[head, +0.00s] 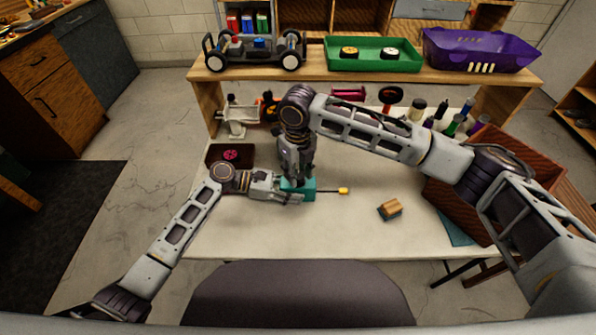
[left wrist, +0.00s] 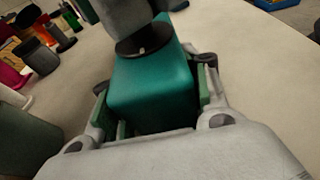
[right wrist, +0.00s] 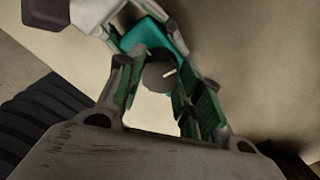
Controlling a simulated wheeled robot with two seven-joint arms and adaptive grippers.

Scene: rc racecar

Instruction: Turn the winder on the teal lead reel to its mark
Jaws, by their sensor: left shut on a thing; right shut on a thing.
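The teal lead reel (head: 309,184) is on the white table, with a dark lead running right to a yellow tip (head: 343,190). My left gripper (head: 286,192) is shut on the reel's body; in the left wrist view the teal block (left wrist: 152,88) is between its fingers. My right gripper (head: 297,179) comes down from above, shut on the winder. The winder (right wrist: 157,77) is a dark round knob with a short white line, between the fingers in the right wrist view. I cannot make out the mark on the reel.
A small wooden block (head: 390,208) lies right of the reel. A dark tray (head: 222,155) is behind on the left; bottles (head: 440,112) and a brown crate (head: 470,205) are at right. A shelf behind carries a car chassis (head: 255,52), green tray (head: 373,68) and purple basket (head: 478,48).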

